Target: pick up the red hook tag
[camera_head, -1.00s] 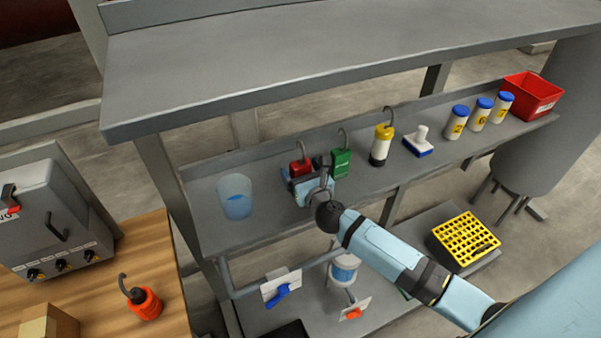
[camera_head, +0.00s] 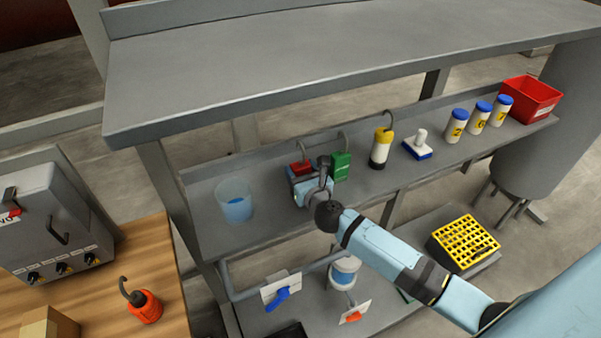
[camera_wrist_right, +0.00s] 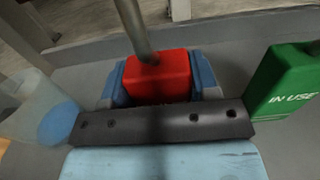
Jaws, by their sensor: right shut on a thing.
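The red hook tag (camera_head: 301,168) is at the shelf's left part, with its grey hook rising above it. In the right wrist view the red block (camera_wrist_right: 158,76) sits between the two blue fingers, with the hook (camera_wrist_right: 135,30) going up out of the picture. My right gripper (camera_head: 302,176) is shut on it; the gripper hides its lower part, and I cannot tell whether it touches the shelf. My left gripper is not in view.
A green hook tag (camera_head: 341,166) stands close right of my gripper, also in the wrist view (camera_wrist_right: 287,82). A translucent cup (camera_head: 235,200) stands to the left. The upper shelf (camera_head: 330,60) overhangs behind.

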